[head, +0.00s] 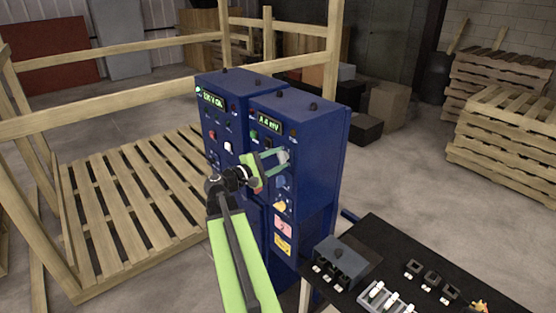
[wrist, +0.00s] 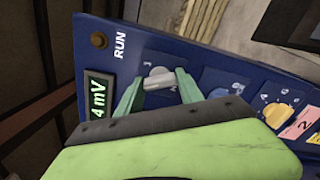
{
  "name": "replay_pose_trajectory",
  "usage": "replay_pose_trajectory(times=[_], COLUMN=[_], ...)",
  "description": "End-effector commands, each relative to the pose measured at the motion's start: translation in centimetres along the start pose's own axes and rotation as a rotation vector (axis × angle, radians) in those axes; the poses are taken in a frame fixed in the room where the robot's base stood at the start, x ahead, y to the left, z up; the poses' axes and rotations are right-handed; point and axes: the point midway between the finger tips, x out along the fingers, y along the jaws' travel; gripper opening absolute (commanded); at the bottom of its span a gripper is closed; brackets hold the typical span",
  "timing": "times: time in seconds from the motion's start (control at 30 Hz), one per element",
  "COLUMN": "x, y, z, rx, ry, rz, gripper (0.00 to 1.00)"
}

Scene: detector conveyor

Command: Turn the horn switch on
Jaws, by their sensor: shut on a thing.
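A pale grey rotary knob (wrist: 158,76) is on the front panel of the right blue cabinet (head: 318,150). My gripper (wrist: 160,80) is shut on this knob, with one green finger on each side of it. The knob also shows in the head view (head: 283,156), at the tips of my gripper (head: 282,158). A blue knob (wrist: 218,92) and a yellow knob (wrist: 276,115) are farther along the same panel. No label naming the horn switch is legible, so I cannot tell which knob it is.
The left blue cabinet (head: 213,125) stands against the right one. A black table (head: 400,262) with small parts is at the lower right. A wooden pallet (head: 120,205) lies at the left, and stacked pallets (head: 505,140) stand at the far right.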

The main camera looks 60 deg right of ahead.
Motion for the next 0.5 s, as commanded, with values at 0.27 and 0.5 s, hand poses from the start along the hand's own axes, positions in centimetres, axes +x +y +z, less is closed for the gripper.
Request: replay_pose_trajectory(times=[0.27,0.5], x=[0.04,0.06], y=[-0.09,-0.12], z=[0.06,0.07], rx=[0.160,0.381], ry=[-0.002,-0.003], rz=[-0.002,-0.003], gripper=[0.03,0.03])
